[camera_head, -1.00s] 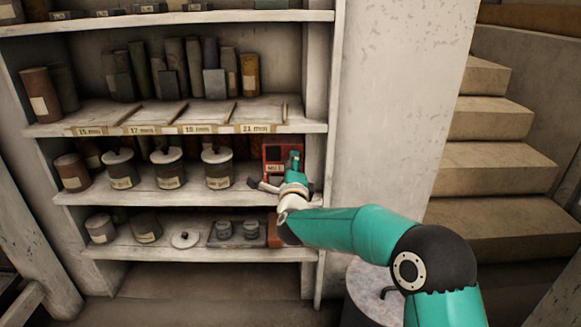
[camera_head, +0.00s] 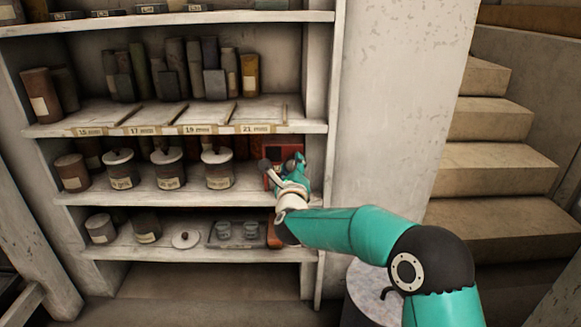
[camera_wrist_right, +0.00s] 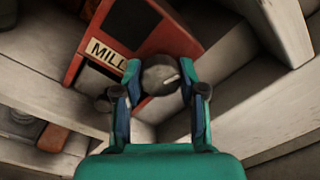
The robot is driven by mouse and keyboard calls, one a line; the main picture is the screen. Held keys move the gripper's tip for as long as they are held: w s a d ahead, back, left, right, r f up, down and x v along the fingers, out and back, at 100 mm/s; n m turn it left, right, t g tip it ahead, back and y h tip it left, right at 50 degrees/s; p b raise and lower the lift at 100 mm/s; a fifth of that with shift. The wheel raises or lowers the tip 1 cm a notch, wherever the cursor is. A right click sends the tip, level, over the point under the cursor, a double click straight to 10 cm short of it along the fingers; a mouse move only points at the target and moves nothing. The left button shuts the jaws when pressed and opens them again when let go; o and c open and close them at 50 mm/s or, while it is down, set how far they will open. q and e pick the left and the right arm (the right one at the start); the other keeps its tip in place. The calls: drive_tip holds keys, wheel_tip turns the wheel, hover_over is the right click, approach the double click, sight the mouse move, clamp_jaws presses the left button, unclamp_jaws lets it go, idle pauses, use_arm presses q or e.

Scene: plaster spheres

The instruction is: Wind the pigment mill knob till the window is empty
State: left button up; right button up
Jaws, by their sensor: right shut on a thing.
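The pigment mill (camera_head: 283,154) is a red box at the right end of the middle shelf, partly hidden by my right gripper (camera_head: 282,172). My left gripper is not in view.
Lidded jars (camera_head: 170,168) stand left of the mill on the same shelf (camera_head: 140,195). A tray (camera_head: 234,245) with small glass jars is on the shelf below. The shelf's right upright (camera_head: 330,120) is close beside my right gripper. Stairs (camera_head: 490,170) rise at right.

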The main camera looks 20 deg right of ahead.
drive_tip(key=shift+d+f, duration=0.15)
drive_tip(key=shift+f, duration=0.3)
drive_tip(key=o, duration=1.1)
drive_tip(key=shift+c, duration=0.2)
drive_tip(key=shift+o, duration=0.4)
drive_tip(key=shift+r, duration=0.25)
drive_tip(key=shift+s, duration=0.15)
drive_tip(key=v, duration=1.1)
drive_tip(key=shift+s, duration=0.35)
